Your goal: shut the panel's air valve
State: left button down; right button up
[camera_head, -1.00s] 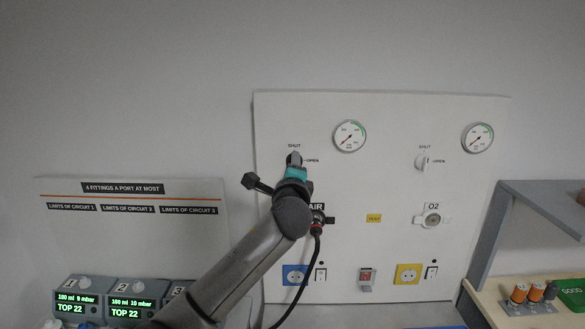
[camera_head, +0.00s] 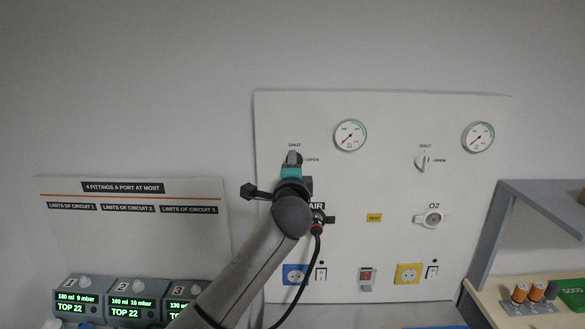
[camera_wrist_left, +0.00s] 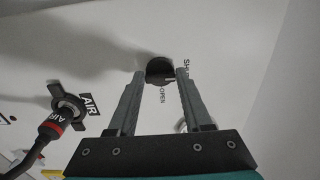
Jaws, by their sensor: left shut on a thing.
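The air valve's dark knob (camera_head: 298,158) is on the left of the white wall panel (camera_head: 390,190), with SHUT printed above and OPEN to its right. My left gripper (camera_head: 293,157) is shut on this knob. The left wrist view shows the round black knob (camera_wrist_left: 160,70) between my two fingertips (camera_wrist_left: 161,75), with the SHUT and OPEN labels beside it. The fingers hide part of the knob, so I cannot tell exactly which way its handle points. My right gripper is not in view.
The AIR outlet with a plugged hose (camera_head: 317,228) is just below my wrist. The O2 valve (camera_head: 422,161) and O2 outlet (camera_head: 433,219) are to the right. Two gauges (camera_head: 350,135) sit above. Ventilator units (camera_head: 135,300) stand at lower left, a grey shelf (camera_head: 535,200) at right.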

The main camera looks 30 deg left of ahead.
pick_arm(q)
jog(key=shift+c, duration=1.6)
grip_release()
jog(key=b+v, duration=0.1)
jog(key=v, duration=1.4)
jog(key=shift+s, duration=0.15)
